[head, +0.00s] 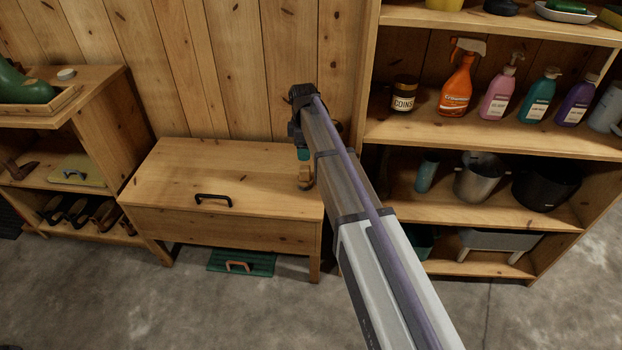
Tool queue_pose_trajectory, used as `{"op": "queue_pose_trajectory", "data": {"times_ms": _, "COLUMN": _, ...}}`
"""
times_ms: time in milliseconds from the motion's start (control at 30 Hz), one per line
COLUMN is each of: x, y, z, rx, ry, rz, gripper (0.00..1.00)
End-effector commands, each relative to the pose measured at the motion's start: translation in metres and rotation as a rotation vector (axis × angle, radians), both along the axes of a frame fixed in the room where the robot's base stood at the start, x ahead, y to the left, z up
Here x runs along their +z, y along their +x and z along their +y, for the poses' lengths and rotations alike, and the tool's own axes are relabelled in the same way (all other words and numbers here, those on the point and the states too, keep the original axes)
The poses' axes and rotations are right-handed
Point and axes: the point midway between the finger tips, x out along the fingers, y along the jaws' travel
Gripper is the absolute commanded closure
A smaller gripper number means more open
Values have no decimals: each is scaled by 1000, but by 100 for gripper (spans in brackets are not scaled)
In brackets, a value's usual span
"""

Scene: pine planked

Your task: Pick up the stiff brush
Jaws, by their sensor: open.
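No thing in view can be told for certain as the stiff brush. A small brown, curved thing (306,175) is at the right end of the wooden bench (160,185), partly hidden by my arm; it may be the brush, but its bristles cannot be made out. My gripper (302,152) hangs down from the dark wrist over that end of the bench, just above the brown thing in the picture. It is open, with nothing seen in it; its fingers are small and partly hidden. Whether it touches the brown thing cannot be told.
The bench lid has a black handle (213,199). On the right, a shelf unit (480,215) holds bottles, a jar and pots. A lower shelf (110,185) with shoes stands left. The bench's middle is clear.

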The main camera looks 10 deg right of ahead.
Motion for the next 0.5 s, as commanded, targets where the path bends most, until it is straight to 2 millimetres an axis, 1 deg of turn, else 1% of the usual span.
{"op": "queue_pose_trajectory", "data": {"times_ms": 33, "x": -11, "y": 0, "z": 0, "rx": -1, "ry": 0, "rz": 0, "gripper": 34}}
{"op": "queue_pose_trajectory", "data": {"times_ms": 200, "x": -49, "y": 0, "z": 0, "rx": -2, "ry": 0, "rz": 0, "gripper": 34}}
{"op": "queue_pose_trajectory", "data": {"times_ms": 233, "x": -54, "y": 0, "z": 0, "rx": -2, "ry": 0, "rz": 0, "gripper": 34}}
{"op": "queue_pose_trajectory", "data": {"times_ms": 300, "x": -59, "y": 0, "z": 0, "rx": -2, "ry": 0, "rz": 0, "gripper": 34}}
{"op": "queue_pose_trajectory", "data": {"times_ms": 433, "x": -57, "y": 0, "z": 0, "rx": -3, "ry": 0, "rz": 0, "gripper": 34}}
{"op": "queue_pose_trajectory", "data": {"times_ms": 500, "x": -64, "y": -1, "z": 0, "rx": -3, "ry": 0, "rz": 0, "gripper": 34}}
